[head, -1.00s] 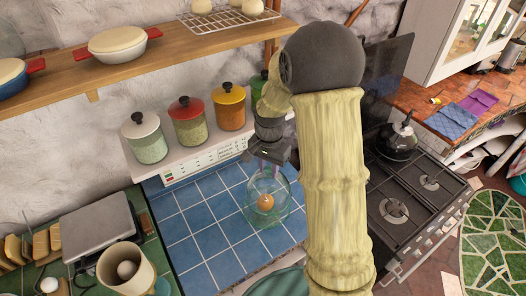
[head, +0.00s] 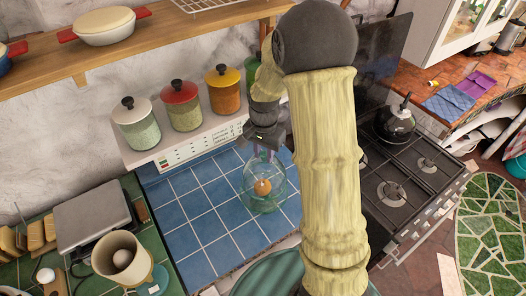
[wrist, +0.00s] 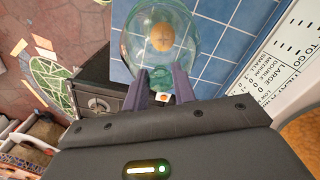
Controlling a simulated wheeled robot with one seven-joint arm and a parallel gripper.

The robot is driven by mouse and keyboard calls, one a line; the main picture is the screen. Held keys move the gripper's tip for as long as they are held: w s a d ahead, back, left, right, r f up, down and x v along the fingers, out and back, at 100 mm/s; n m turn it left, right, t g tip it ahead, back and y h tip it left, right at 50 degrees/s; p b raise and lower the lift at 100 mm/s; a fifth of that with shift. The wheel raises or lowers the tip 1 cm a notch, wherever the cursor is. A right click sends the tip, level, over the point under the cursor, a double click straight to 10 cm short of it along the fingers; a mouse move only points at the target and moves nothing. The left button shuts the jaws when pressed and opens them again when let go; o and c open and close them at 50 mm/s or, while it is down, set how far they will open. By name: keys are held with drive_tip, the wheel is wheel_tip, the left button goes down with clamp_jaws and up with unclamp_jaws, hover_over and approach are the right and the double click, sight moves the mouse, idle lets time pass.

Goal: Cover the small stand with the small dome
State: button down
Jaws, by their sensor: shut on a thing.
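The small dome is clear greenish glass (head: 278,199), upright over the blue tiles in the head view and at the top of the wrist view (wrist: 134,45). My gripper (head: 266,150) is above it, with its fingers (wrist: 161,85) shut at the dome's top. A round orange-brown item (head: 263,187) shows through the glass, near the middle of the dome; it also shows in the wrist view (wrist: 162,37). The small stand is not clearly distinguishable under the glass. I cannot tell whether the dome's rim touches anything below.
Blue tiles (head: 195,225) are clear left of the dome. Lidded jars (head: 183,108) line the ledge behind, under a wooden shelf (head: 160,40). A gas stove (head: 410,170) is right of my arm. A beige cup (head: 112,250) and grey scale (head: 95,215) stand at left.

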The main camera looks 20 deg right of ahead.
sight(264, 164)
drive_tip(key=shift+f+b, duration=1.9)
drive_tip(key=shift+f, duration=1.35)
drive_tip(key=c, duration=1.1)
unclamp_jaws()
drive_tip(key=shift+o, duration=0.2)
wheel_tip(264, 164, up, 18)
drive_tip(key=b, duration=0.3)
drive_tip(key=shift+f+b, duration=0.25)
drive_tip(key=shift+b, duration=0.1)
